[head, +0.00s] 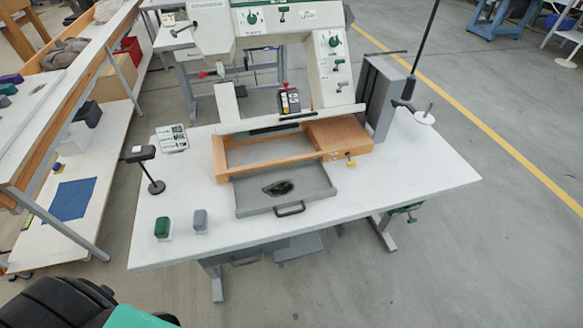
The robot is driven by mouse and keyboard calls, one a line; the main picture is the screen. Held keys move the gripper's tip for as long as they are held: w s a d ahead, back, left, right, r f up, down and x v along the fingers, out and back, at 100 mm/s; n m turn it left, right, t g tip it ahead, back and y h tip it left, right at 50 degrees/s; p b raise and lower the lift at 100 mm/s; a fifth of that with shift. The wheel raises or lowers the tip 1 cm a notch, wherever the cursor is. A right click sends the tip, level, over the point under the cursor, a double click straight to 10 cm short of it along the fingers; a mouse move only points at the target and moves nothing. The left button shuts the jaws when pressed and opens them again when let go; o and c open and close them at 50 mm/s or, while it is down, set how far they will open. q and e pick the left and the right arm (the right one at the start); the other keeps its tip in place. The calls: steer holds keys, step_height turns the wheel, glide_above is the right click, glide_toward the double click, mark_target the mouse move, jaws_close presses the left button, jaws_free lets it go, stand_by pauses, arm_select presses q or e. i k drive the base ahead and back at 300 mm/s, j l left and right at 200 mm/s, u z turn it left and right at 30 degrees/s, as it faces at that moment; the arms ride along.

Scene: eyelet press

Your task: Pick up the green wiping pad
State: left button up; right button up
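A small green wiping pad (162,227) stands on the white table top near its front left corner. A similar grey pad (200,220) stands just to its right with a small gap between them. Both seem to have a pale lower part. Neither of my grippers is visible in the head view, so nothing can be told of what they hold.
A grey drawer (250,200) with a black handle lies open behind and to the right, a dark item inside. A black stand (156,187) rises behind the pads. The press (290,60) fills the back. The front table strip right of the pads is clear.

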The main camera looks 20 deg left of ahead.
mark_target(164, 225)
steer(key=u, duration=1.85)
